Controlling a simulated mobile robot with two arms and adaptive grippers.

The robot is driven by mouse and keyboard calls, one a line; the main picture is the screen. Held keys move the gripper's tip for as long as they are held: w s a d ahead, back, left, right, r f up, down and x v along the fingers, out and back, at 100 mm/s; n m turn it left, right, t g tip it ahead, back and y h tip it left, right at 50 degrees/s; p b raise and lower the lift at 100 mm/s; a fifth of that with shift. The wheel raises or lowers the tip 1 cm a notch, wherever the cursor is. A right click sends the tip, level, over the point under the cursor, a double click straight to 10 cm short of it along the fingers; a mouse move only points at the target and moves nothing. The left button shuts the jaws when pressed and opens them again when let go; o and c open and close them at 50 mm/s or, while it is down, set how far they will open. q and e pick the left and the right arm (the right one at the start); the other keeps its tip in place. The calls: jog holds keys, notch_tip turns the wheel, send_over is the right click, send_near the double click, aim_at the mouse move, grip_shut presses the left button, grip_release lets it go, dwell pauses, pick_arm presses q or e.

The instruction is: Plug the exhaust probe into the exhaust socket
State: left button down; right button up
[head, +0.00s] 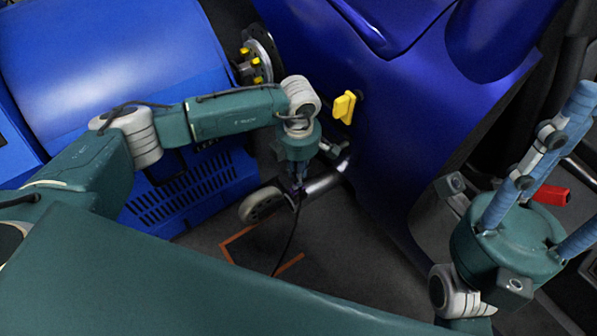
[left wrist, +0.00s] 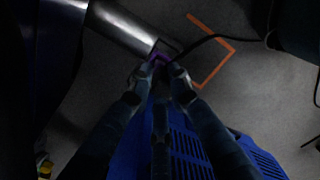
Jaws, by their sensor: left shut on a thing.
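My left gripper (head: 297,187) points down at the near end of the silver exhaust pipe (head: 326,183). In the left wrist view its fingers (left wrist: 158,72) are closed on a small purple piece, the exhaust probe (left wrist: 159,57), with a black cable running off it. The probe is right by the open end of the silver pipe (left wrist: 125,28), where the exhaust socket seems to be. I cannot tell whether the probe is inside it or only beside it. The fingers mostly hide the probe in the head view. My right gripper (head: 545,170) is at the right with its blue fingers spread, empty.
A blue car body (head: 400,130) with a yellow handle (head: 344,107) stands right of the left gripper. A blue vented machine (head: 185,190) and a hub with yellow nuts (head: 250,62) are at left. A grey wheel (head: 262,205) and orange floor tape (head: 290,265) lie below.

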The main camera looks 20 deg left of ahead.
pick_arm(q)
jog(key=shift+f, duration=0.15)
jog(key=shift+f+b, duration=0.55)
jog(key=shift+f, duration=0.2)
dwell(0.4)
jog(key=shift+f+b, duration=0.5)
jog(key=c, duration=1.5)
grip_release()
jog(key=shift+c, duration=0.2)
jog(key=shift+r, duration=0.15)
